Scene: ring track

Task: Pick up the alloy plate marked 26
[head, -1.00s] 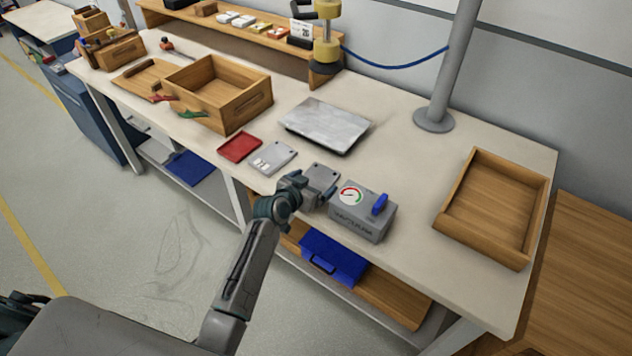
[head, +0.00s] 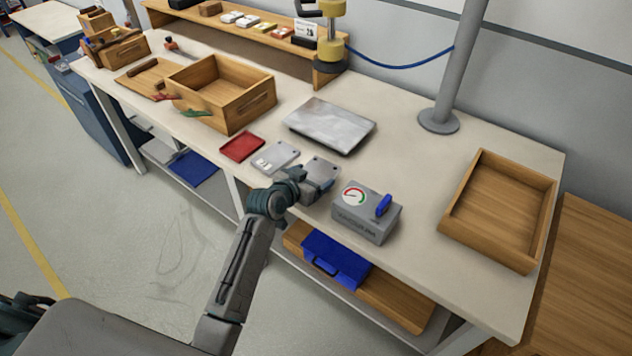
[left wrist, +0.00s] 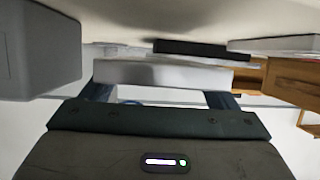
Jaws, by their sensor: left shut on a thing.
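My left gripper (head: 316,189) is shut on a grey alloy plate (head: 321,168) near the front edge of the bench. In the left wrist view the plate (left wrist: 160,73) spans between the two fingers. I cannot read a number on it, and the gripper hides its near part. I cannot tell whether it is clear of the bench top. A second grey plate (head: 276,157) with pale marks lies just left of it, and a red plate (head: 242,147) lies further left. My right gripper is not in view.
A grey gauge box (head: 366,213) with a blue handle stands close right of the gripper. A flat metal slab (head: 330,125) lies behind. A wooden tray (head: 487,252) is at the right, an open wooden box (head: 204,110) at the left. A grey post (head: 439,121) stands at the back.

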